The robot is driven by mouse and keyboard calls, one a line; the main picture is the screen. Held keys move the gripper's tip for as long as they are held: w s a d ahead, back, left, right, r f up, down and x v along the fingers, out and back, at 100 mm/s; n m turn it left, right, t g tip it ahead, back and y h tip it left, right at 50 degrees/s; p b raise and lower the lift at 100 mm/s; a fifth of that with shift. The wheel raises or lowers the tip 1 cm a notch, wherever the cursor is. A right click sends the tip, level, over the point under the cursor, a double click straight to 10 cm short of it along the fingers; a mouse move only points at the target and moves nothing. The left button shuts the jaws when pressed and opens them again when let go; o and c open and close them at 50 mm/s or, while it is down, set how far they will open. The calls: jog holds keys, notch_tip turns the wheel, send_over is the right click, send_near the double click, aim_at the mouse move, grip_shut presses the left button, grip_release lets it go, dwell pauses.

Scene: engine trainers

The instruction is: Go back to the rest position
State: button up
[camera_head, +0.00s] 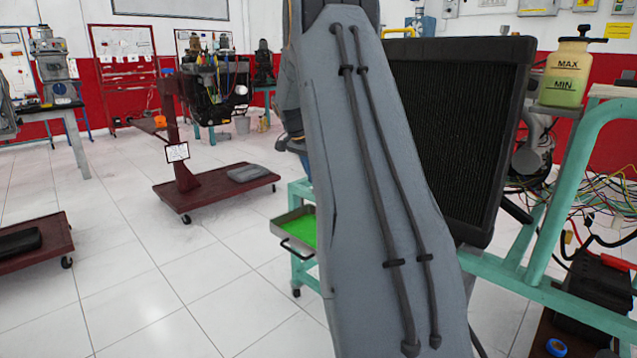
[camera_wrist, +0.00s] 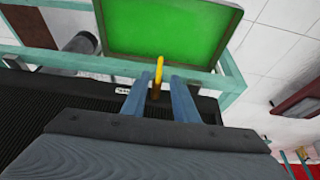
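My gripper (camera_wrist: 159,84) shows in the wrist view as two blue-grey fingers standing apart, with a visible gap between them. A thin yellow piece (camera_wrist: 158,72) with a dark lower end shows in that gap; it looks clear of both fingers, but its distance is hard to judge. I see nothing clamped. In the head view my grey arm fills the middle, and my gripper cannot be made out there.
A black radiator (camera_head: 455,130) on a teal frame (camera_head: 575,190) stands close right of my arm. A reservoir (camera_head: 566,75) sits on the frame. A green-bottomed tray (camera_head: 298,229) is low behind my arm, also in the wrist view (camera_wrist: 170,28). Tiled floor (camera_head: 130,270) is open at left.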

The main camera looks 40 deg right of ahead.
dwell(0.4)
jog(key=s+a+n+y, duration=0.1)
jog(key=s+a+n, duration=0.25)
jog(key=a, duration=0.85)
jog(key=s+a+n+t+y, duration=0.15)
jog(key=a+n, duration=0.25)
jog(key=a, duration=0.8)
jog(key=s+a+n+g+y, duration=0.1)
jog(key=s+a+n, duration=0.2)
jog(key=a, duration=0.9)
jog(key=s+a+f+n+y, duration=0.1)
jog(key=s+a+n, duration=0.4)
jog(key=s, duration=0.4)
jog(key=s+a+f+n, duration=0.1)
jog(key=s+a+n, duration=0.2)
jog(key=s+a, duration=0.55)
jog(key=s+a+f+n+y, duration=0.1)
jog(key=s+a+n, duration=0.3)
jog(key=s, duration=0.6)
jog(key=d+r+m+p, duration=0.2)
jog(key=d+r+p, duration=0.4)
jog(key=p, duration=0.5)
jog(key=d+r+m+p, duration=0.3)
jog(key=d+r+p, duration=0.3)
jog(key=r+p, duration=0.5)
jog(key=shift+s+d+h+p, duration=0.3)
jog(key=shift+h+p, duration=0.15)
jog(key=shift+p, duration=0.35)
